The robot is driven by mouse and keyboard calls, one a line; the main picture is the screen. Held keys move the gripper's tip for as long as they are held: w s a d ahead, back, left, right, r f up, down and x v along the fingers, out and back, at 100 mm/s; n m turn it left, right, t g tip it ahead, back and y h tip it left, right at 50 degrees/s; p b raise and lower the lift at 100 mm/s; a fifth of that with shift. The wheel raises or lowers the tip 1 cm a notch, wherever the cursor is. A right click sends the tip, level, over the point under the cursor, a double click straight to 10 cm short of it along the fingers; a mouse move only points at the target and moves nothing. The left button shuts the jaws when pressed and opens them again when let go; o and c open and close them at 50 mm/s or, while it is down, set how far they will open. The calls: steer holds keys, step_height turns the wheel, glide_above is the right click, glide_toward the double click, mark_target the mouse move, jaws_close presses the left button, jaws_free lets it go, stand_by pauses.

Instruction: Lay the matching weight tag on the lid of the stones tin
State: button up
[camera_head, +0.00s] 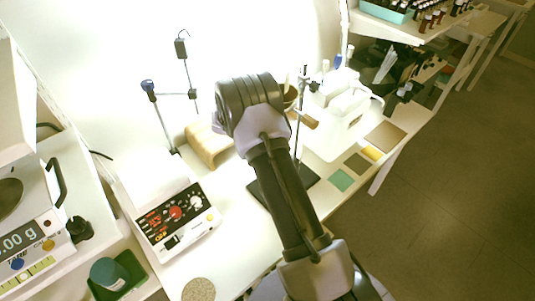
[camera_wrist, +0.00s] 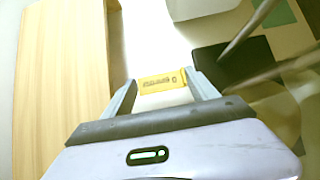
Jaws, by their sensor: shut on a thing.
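My gripper (camera_wrist: 163,84) shows in the wrist view, its two fingers closed on the ends of a small yellow tag (camera_wrist: 160,81). Dark print is on the tag, too small to read. The tag is held above the white table, with a pale wooden block (camera_wrist: 60,90) to its left and a black plate (camera_wrist: 232,62) to its right. In the head view my arm hides the gripper and the tag. I cannot pick out the stones tin or its lid in either view.
A metal stand's thin rods cross the wrist view at right. In the head view, a white device with knobs (camera_head: 178,222) stands left, the wooden block (camera_head: 208,146) behind it, and a white container (camera_head: 338,115) to the right. Flat coloured squares (camera_head: 341,180) lie near the table's right edge.

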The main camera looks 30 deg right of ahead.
steer(key=shift+f+b, duration=1.05)
steer(key=shift+f, duration=1.6)
steer(key=o, duration=1.4)
steer(key=shift+r, duration=0.1)
